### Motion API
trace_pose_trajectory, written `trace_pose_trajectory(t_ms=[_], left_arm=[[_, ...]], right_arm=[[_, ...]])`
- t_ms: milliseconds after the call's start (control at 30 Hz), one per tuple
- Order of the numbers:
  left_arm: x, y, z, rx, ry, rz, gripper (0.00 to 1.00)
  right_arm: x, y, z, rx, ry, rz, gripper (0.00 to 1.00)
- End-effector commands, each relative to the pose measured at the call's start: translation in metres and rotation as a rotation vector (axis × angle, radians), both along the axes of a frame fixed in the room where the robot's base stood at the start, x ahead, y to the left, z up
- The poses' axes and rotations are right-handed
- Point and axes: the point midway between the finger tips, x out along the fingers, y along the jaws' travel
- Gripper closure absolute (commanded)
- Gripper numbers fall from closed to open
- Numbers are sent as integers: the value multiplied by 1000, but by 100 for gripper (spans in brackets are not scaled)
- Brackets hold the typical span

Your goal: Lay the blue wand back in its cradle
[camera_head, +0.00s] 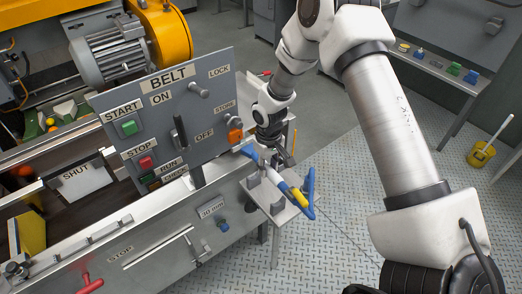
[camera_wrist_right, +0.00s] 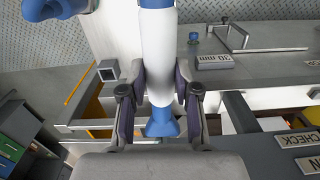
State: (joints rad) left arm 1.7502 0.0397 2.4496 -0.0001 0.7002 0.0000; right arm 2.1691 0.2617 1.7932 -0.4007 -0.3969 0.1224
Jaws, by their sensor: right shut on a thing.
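The wand (camera_head: 287,188) has blue ends, a white middle, a yellow band and a blue angled piece at its lower right end. In the head view it slants over a small grey shelf (camera_head: 266,196) with upright grey posts (camera_head: 277,208), which look like the cradle. I cannot tell whether the wand touches them. My right gripper (camera_head: 283,157) is at the wand's upper part. In the right wrist view the two fingers (camera_wrist_right: 160,92) are shut around the wand's white shaft (camera_wrist_right: 157,45), its blue flared tip (camera_wrist_right: 162,124) between them. My left gripper is not in view.
The grey control panel (camera_head: 215,105) with buttons and switches stands just left of my right gripper. The machine's front ledge (camera_head: 150,235) runs below it. A yellow bucket (camera_head: 481,154) stands at the right, near a bench (camera_head: 430,66) with small coloured things. The plate floor between is clear.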

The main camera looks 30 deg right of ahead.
Motion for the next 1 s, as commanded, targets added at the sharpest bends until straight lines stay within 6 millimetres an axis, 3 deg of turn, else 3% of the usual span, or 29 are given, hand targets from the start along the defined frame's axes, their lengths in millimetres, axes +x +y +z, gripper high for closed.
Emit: trace_pose_trajectory(t_ms=[467,1000], left_arm=[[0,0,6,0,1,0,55],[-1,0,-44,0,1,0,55]], right_arm=[[8,-3,7,19,-15,48,100],[8,-3,-75,21,-13,49,100]])
